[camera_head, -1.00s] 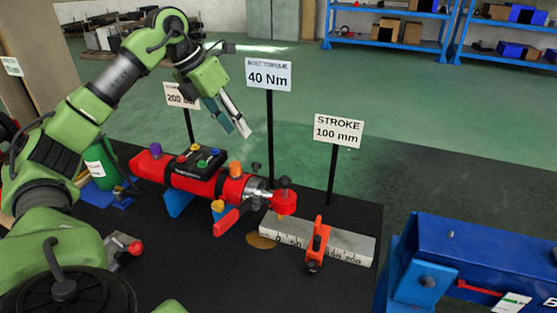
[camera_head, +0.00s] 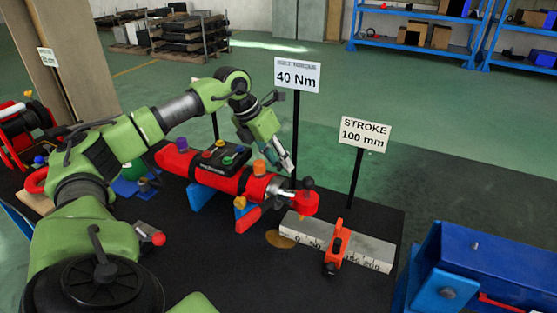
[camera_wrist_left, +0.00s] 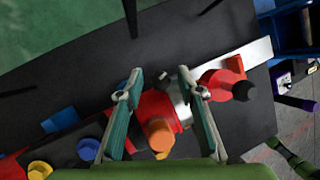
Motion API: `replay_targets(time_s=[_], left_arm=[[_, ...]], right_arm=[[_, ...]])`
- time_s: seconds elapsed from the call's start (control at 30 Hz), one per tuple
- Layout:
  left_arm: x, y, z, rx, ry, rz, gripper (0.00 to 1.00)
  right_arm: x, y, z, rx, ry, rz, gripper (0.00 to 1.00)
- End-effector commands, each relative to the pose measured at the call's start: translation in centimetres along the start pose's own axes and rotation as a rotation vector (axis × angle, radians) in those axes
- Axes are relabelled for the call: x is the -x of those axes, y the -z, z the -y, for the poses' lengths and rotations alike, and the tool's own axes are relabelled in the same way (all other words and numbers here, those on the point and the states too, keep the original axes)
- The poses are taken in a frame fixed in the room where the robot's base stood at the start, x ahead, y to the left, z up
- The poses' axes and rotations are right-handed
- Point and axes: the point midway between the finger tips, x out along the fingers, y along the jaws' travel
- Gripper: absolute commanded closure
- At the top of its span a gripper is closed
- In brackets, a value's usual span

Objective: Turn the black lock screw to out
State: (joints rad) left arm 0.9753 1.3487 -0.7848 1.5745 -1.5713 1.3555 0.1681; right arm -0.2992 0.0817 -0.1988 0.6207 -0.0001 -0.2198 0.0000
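A small black screw (camera_wrist_left: 163,79) shows in the left wrist view beside the red tool's silver neck, between my fingertips; I take it as the lock screw. In the head view my gripper hides it. My left gripper (camera_head: 287,165) reaches down behind the silver neck of the red cylindrical tool (camera_head: 232,182). In the left wrist view its two fingers (camera_wrist_left: 160,73) stand apart, one on each side of the screw, with no clear contact. An orange knob (camera_wrist_left: 159,134) lies nearer the palm. My right gripper is not in view.
A red end piece (camera_head: 303,204) with a black knob (camera_head: 308,183) sits right of the neck, close to my fingers. Sign posts (camera_head: 295,130) stand behind. A blue stand (camera_head: 490,262) is at right.

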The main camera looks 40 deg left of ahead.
Motion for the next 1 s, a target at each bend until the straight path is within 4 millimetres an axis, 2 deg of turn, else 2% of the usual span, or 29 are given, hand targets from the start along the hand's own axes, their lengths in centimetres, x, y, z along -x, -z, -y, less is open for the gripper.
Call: replay_targets(time_s=[0.2, 0.27, 0.33, 0.37, 0.77, 1.0], left_arm=[[-0.1, 0.0, 0.0, 0.0, 0.0, 0.0, 0.66], [-0.1, 0.0, 0.0, 0.0, 0.0, -0.001, 0.79], [-0.1, 0.0, 0.0, 0.0, 0.0, -0.001, 0.97], [0.0, 0.0, 0.0, 0.0, 0.0, -0.001, 1.0], [0.1, 0.0, 0.1, 0.024, -0.032, -0.002, 1.0], [0.2, -0.1, 0.4, 0.112, -0.141, -0.001, 1.0]], right_arm=[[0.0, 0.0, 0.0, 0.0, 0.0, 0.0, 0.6], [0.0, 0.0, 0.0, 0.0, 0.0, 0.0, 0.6], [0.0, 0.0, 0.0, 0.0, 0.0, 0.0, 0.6], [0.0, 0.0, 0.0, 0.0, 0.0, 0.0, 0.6], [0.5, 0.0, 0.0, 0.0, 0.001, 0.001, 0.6], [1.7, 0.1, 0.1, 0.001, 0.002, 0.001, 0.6]])
